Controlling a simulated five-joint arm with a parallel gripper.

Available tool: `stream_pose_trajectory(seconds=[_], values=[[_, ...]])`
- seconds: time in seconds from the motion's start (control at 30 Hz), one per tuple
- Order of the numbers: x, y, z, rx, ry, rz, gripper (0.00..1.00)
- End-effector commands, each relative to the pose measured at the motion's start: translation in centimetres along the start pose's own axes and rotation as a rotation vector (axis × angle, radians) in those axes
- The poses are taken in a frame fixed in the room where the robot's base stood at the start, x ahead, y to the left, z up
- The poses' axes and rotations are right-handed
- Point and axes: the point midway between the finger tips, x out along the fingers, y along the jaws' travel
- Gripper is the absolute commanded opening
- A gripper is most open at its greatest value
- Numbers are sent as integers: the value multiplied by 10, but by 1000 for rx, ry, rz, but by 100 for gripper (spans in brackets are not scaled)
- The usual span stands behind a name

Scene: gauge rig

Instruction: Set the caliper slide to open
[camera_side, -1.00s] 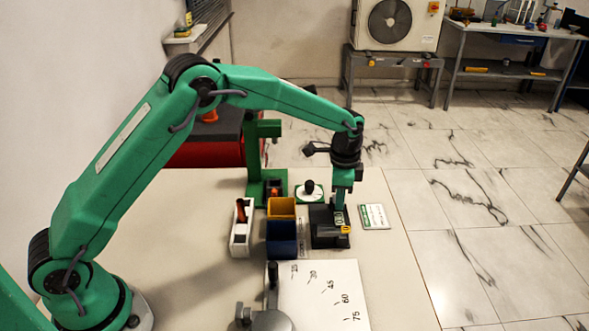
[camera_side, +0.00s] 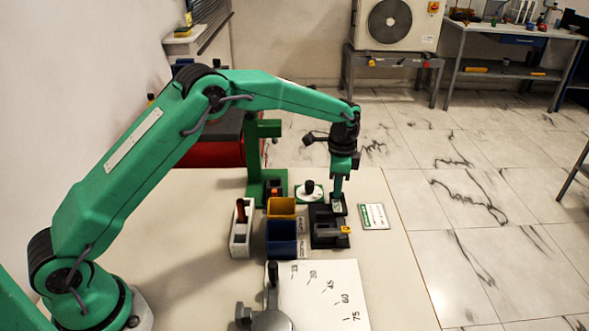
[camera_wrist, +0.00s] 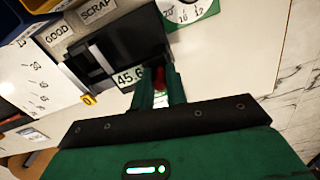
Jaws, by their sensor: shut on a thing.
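The caliper is a black block (camera_side: 325,238) on the table at the end of my arm, with a small yellow tag on its front right; it also shows in the wrist view (camera_wrist: 107,50). Its slide carries a small display (camera_wrist: 128,76) that seems to read 45.6, partly cut off by my finger; the display also shows in the side view (camera_side: 337,207). My gripper (camera_side: 338,192) points down at the far end of the caliper. In the wrist view my gripper (camera_wrist: 160,76) is shut on a red piece of the slide between its fingertips. A gap shows between slide and near block.
Yellow (camera_side: 281,207) and blue (camera_side: 281,241) bins stand just left of the caliper, by GOOD and SCRAP labels. A dial with a black knob (camera_side: 309,189) is behind, a card (camera_side: 374,216) right, an angle board (camera_side: 325,300) in front. A white holder (camera_side: 240,240) stands further left.

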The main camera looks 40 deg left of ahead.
Motion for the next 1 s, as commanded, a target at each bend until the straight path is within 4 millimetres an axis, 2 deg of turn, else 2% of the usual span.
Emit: stream_pose_trajectory(seconds=[0.07,0.1,0.2,0.63,0.77,1.0], values=[[-2,-6,1,-9,12,-13,0],[-2,-7,1,-9,13,-13,18],[-2,-6,1,-9,12,-13,36],[-6,-4,0,-6,8,-8,36],[-16,-4,0,-6,9,-9,36],[-46,-5,1,-7,11,-11,36]])
